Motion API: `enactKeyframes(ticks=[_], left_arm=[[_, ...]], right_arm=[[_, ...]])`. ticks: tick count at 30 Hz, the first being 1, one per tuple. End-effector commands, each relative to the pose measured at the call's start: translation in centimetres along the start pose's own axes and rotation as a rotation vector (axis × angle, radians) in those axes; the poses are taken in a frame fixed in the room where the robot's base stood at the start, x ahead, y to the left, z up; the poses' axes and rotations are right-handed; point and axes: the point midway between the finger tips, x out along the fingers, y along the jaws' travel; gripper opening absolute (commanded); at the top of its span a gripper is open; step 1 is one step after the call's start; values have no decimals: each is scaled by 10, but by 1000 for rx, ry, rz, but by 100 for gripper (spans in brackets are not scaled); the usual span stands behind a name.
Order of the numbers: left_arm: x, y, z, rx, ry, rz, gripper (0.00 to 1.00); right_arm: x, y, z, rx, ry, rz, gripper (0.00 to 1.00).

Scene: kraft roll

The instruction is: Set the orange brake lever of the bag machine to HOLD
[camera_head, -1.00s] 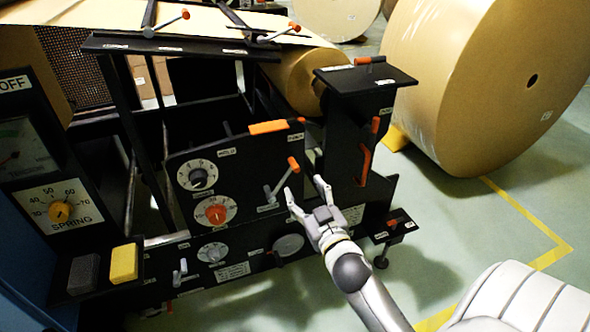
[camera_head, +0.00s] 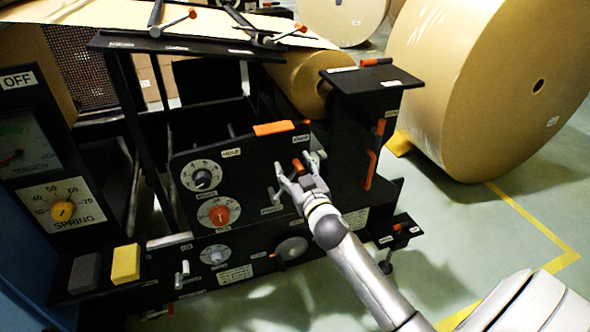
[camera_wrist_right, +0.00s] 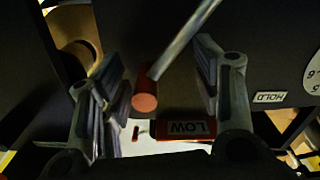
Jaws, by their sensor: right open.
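The brake lever (camera_head: 299,164) has an orange knob on a thin grey rod and stands out from the black machine panel (camera_head: 258,172). A white HOLD label (camera_head: 231,152) is on the panel, up and left of the knob. My right gripper (camera_head: 300,168) is open, its fingers on either side of the knob. In the right wrist view the orange knob (camera_wrist_right: 145,96) and its rod (camera_wrist_right: 188,38) show between the spread fingers, nearer the left one, with a gap to the right one. The HOLD label (camera_wrist_right: 270,97) is to the right, upside down. My left gripper is not in view.
An orange bar (camera_head: 273,128) lies along the panel's top edge. Dials (camera_head: 218,214) are left of the gripper. A black post with an orange handle (camera_head: 370,168) stands close on the right. A large kraft roll (camera_head: 470,90) stands on the floor behind.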

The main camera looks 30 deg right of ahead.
Motion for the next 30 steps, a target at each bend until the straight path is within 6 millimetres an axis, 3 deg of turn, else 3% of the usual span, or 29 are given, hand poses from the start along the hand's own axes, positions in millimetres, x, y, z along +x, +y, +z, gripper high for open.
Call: enactKeyframes(ticks=[6, 19, 30], left_arm=[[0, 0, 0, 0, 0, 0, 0], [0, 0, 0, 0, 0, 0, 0], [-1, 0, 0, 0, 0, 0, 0]], right_arm=[[0, 0, 0, 0, 0, 0, 56], [0, 1, 1, -3, -2, 1, 0], [0, 1, 2, -16, -7, 4, 0]])
